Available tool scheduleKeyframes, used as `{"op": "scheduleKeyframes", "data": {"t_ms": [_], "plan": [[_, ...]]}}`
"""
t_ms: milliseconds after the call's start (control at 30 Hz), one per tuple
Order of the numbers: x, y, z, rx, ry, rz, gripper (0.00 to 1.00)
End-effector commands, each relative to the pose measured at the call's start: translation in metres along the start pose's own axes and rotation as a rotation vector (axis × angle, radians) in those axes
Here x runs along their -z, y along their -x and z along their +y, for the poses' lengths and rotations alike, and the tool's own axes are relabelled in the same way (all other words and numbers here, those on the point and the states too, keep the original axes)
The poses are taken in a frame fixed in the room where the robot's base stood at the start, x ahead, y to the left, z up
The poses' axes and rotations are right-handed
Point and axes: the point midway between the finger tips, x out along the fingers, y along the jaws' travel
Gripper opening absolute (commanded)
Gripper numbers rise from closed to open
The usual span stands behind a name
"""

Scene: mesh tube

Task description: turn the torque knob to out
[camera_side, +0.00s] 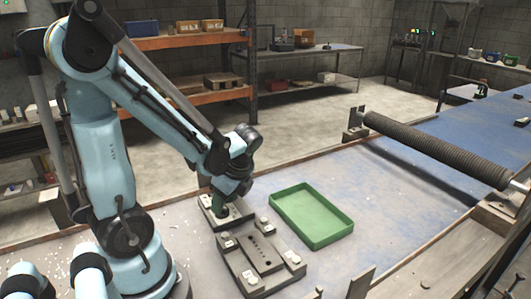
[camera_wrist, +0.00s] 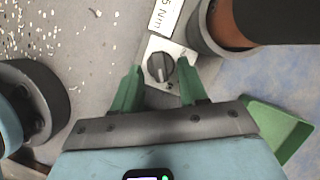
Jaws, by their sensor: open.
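The torque knob (camera_wrist: 160,67) is a dark round knob with a raised grip bar, on a pale plate (camera_wrist: 175,45) with a printed label ending in "Nm" in the wrist view. Its grip bar runs roughly up and down in the picture; I cannot read an "out" mark. My gripper (camera_wrist: 160,78) is open, its two green fingers on either side of the knob's near edge, with gaps showing. In the side view my gripper (camera_side: 219,204) points down over a small plate at the bench fixture, and it hides the knob there.
A green tray (camera_side: 322,242) lies right of the fixture (camera_side: 240,268), which carries several small blocks. A dark ribbed mesh tube (camera_side: 435,149) lies across supports at the right. An orange-brown cylinder (camera_wrist: 260,22) in a dark collar stands close right of the knob in the wrist view.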

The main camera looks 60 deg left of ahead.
Motion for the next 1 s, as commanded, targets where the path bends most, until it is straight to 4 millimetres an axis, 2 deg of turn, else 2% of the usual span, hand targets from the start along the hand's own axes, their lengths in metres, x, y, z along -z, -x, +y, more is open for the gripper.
{"op": "scheduleKeyframes", "data": {"t_ms": [200,533,800,1000], "plan": [[-0.0003,-0.0102,0.0003,0.0,0.001,0.0,0.43],[-0.0002,-0.0115,0.0005,0.0,0.0,0.0,0.43],[-0.0002,-0.0114,0.0005,0.0,0.0,0.0,0.01],[-0.0002,-0.0114,0.0004,-0.001,0.002,0.0,0.0]]}}
